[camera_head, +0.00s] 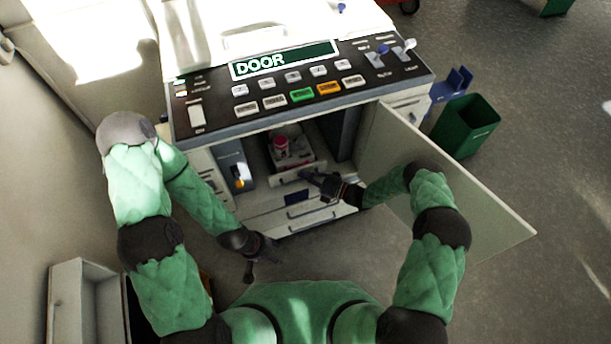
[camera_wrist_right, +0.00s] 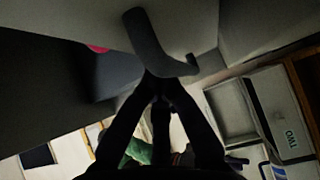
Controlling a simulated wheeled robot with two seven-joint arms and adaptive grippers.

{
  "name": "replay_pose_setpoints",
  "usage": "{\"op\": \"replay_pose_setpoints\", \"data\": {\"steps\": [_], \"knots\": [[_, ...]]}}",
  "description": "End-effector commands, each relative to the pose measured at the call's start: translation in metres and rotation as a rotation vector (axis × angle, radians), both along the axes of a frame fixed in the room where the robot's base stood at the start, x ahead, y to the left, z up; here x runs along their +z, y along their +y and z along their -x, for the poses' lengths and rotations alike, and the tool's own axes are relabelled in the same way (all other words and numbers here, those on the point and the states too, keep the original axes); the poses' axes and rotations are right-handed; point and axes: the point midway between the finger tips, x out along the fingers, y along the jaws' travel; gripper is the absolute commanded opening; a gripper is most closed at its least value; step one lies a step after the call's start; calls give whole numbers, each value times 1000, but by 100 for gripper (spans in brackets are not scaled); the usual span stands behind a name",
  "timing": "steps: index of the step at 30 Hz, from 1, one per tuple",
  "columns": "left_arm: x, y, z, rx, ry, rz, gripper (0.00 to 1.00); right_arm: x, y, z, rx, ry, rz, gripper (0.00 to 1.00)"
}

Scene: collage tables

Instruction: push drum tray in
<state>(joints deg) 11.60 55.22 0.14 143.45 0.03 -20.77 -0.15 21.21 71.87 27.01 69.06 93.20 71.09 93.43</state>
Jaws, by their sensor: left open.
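The drum tray (camera_head: 318,163) is a pale drawer-like tray low inside the open cabinet of the copier. It holds a red-and-white drum-like item (camera_head: 281,147) and stands partly out of the opening. My right gripper (camera_head: 308,176) is at the tray's front, beside its handle. In the right wrist view, the dark fingers come together at the tips (camera_wrist_right: 158,78), close against the curved grey handle (camera_wrist_right: 155,45). Whether they touch it I cannot tell. They look shut with nothing clearly between them. My left gripper (camera_head: 263,262) is open and empty, in front of the cabinet at lower left.
The copier's door (camera_head: 460,190) is swung open to the right, beyond my right arm. Drawers (camera_head: 300,215) lie below the tray. The control panel (camera_head: 300,85) is above. A green bin (camera_head: 468,125) stands at right. A pale open box (camera_head: 80,295) is at lower left.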

Motion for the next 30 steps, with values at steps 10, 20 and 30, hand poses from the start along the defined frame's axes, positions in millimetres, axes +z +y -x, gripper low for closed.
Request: {"op": "replay_pose_setpoints", "data": {"steps": [10, 20, 30], "knots": [[0, 0, 0, 0, -1, 0, 50, 21, -1, -4, -3, -10, 3, 0], [0, 0, 0, 0, -1, 0, 50, 72, -1, -1, -1, -6, 1, 0], [0, 0, 0, 0, -1, 0, 50, 99, -1, 1, 0, -1, 0, 0]]}}
